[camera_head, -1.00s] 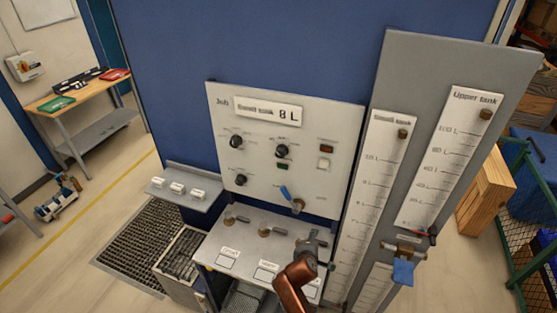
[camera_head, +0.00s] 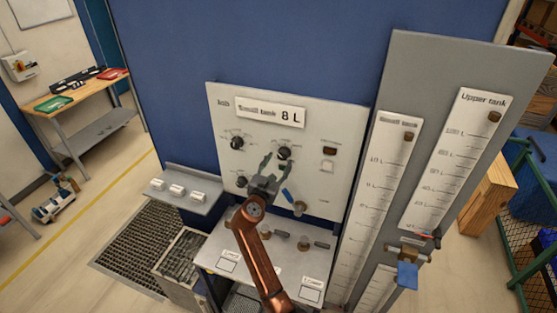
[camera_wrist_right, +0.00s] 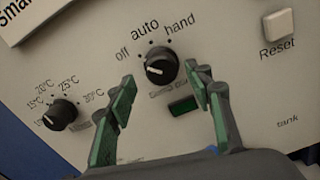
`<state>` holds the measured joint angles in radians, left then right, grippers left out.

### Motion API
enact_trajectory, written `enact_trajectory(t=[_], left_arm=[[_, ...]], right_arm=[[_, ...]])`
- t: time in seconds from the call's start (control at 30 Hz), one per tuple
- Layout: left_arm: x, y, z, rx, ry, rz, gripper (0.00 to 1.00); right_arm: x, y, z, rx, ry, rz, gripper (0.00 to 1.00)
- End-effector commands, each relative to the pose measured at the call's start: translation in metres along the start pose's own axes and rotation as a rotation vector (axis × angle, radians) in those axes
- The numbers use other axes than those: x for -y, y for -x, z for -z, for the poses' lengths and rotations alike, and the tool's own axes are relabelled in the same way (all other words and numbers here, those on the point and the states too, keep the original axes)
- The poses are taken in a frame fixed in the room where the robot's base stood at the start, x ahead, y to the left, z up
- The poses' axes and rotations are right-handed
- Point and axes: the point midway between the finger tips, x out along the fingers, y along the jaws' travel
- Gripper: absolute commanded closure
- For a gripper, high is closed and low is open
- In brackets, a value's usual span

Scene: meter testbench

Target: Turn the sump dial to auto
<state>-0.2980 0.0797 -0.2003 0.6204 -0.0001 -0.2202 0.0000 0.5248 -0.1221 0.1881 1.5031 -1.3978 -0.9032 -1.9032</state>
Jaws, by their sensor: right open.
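The dial marked off, auto and hand (camera_wrist_right: 161,68) is a black round knob on the pale panel. Its white mark points left, toward the off side and away from auto. The small label under it is too blurred to read. In the head view the dial (camera_head: 284,153) is at the panel's middle. My right gripper (camera_head: 274,163) is open in front of the panel, just below the dial. In the right wrist view its green-padded fingers (camera_wrist_right: 160,80) stand either side of the dial's lower part, with nothing held. Contact cannot be told. My left gripper is not in view.
A temperature knob (camera_wrist_right: 60,113) is left of the dial, a dark green window (camera_wrist_right: 183,106) just below it, and a Reset button (camera_wrist_right: 278,24) to the right. A shelf with white blocks (camera_head: 214,200) is left.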

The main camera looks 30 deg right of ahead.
Motion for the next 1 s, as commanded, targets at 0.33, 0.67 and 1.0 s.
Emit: enact_trajectory(t=[0.33, 0.67, 1.0], left_arm=[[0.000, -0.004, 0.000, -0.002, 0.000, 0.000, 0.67], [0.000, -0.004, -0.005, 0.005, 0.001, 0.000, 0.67], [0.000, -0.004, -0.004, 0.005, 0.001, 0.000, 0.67]], right_arm=[[0.010, -0.015, -0.002, 0.001, -0.002, 0.006, 0.53], [0.010, -0.015, -0.002, 0.001, -0.002, 0.006, 0.66], [0.008, -0.014, -0.002, 0.000, -0.002, 0.004, 0.89]])
